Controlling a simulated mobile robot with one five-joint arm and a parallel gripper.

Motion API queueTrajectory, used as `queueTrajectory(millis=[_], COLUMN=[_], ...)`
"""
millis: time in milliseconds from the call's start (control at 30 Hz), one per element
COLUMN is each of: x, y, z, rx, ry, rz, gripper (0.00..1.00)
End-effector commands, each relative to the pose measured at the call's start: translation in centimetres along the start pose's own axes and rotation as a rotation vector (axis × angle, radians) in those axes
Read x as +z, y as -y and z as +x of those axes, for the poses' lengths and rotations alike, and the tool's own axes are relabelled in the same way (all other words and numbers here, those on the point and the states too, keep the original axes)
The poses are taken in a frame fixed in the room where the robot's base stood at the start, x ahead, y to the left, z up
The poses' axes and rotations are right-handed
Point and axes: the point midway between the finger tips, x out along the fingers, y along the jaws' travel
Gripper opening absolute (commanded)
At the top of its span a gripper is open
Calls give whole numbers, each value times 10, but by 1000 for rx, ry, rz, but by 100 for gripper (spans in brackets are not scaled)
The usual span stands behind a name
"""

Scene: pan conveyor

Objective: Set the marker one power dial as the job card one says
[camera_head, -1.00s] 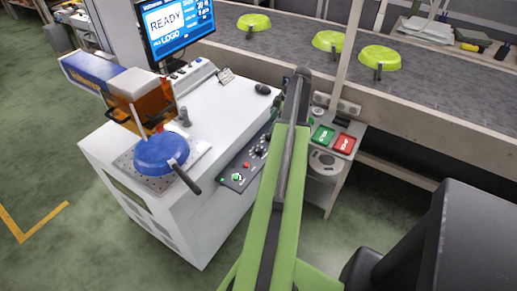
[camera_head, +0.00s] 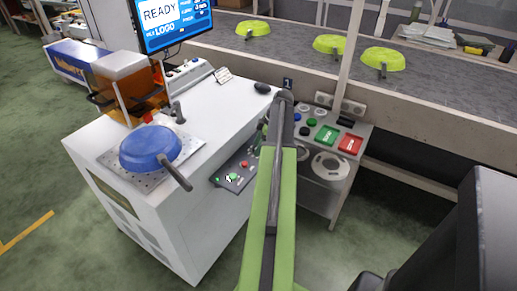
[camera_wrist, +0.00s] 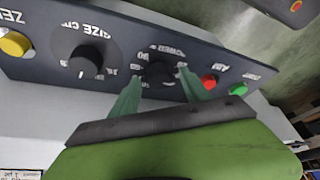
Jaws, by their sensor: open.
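The marker's control panel (camera_wrist: 120,55) appears upside down in the wrist view. The black power dial (camera_wrist: 158,73), labelled POWER %, lies between the two green fingertips of my gripper (camera_wrist: 160,79). The jaws are open, one on each side of the dial; I cannot tell whether they touch it. The fingers hide part of its scale, and its pointer setting is unclear. In the head view the panel (camera_head: 232,178) is on the front of the white marker (camera_head: 165,215), partly behind my arm. A small white card (camera_head: 223,75) on the marker top is too small to read.
A size dial (camera_wrist: 86,62) and yellow button (camera_wrist: 15,44) lie left of the power dial, a red button (camera_wrist: 208,81) right. A blue pan (camera_head: 150,148) sits on the marker plate. A side stand (camera_head: 330,165) with green and red buttons is right of my arm.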

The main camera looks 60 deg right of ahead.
Motion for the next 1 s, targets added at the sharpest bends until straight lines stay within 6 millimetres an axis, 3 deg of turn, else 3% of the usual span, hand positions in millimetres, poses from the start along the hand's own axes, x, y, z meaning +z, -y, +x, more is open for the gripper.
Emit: queueTrajectory(millis=[67,467,1000], x=[0,0,0], y=[0,0,3], z=[-1,-1,0], rx=[0,0,49], ry=[0,0,0], rz=[0,0,121], gripper=[53,1,0])
